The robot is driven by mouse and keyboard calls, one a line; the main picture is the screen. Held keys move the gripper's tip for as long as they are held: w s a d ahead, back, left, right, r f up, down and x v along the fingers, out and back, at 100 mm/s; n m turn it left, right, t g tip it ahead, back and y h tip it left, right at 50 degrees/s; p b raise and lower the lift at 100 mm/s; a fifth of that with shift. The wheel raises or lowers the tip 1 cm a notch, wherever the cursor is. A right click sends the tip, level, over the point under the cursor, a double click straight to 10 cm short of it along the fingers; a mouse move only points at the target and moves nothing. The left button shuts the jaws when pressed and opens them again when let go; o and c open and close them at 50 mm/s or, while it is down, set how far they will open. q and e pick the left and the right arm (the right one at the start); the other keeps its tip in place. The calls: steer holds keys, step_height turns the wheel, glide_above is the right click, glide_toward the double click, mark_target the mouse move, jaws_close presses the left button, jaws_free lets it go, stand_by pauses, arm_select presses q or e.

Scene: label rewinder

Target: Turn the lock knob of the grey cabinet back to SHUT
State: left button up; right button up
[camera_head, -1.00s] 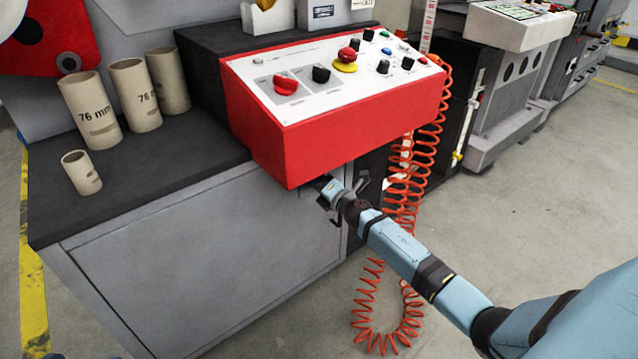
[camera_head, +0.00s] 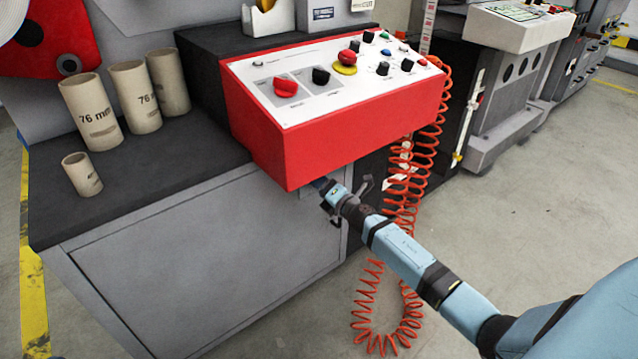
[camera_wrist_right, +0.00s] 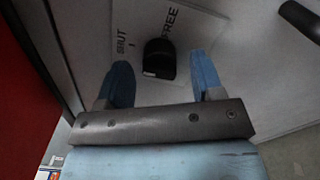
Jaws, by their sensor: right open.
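The lock knob (camera_wrist_right: 159,58) is black and sits on a pale plate (camera_wrist_right: 187,22) on the grey cabinet (camera_head: 215,265). The plate carries the words SHUT on the left and FREE on the right in the right wrist view. Which word the knob points to is unclear. My right gripper (camera_wrist_right: 163,78) is open, with one blue finger on each side of the knob and gaps visible. In the head view my right gripper (camera_head: 323,188) is under the red console's lower edge, which hides the knob. My left gripper is not in view.
The red control console (camera_head: 345,140) overhangs the cabinet front just above my right gripper. A coiled orange hose (camera_head: 408,215) hangs close beside my right arm. Several cardboard cores (camera_head: 135,97) stand on the dark top. A dark bar (camera_wrist_right: 300,20) shows at the wrist view's upper right.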

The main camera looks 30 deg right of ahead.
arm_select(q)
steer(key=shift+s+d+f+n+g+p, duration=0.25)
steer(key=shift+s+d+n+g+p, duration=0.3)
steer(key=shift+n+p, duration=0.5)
arm_select(e)
steer(key=s, duration=1.2)
steer(key=shift+d, duration=0.45)
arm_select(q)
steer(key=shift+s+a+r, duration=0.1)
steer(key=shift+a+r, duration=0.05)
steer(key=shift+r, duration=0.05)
arm_select(e)
steer(key=shift+s, duration=0.1)
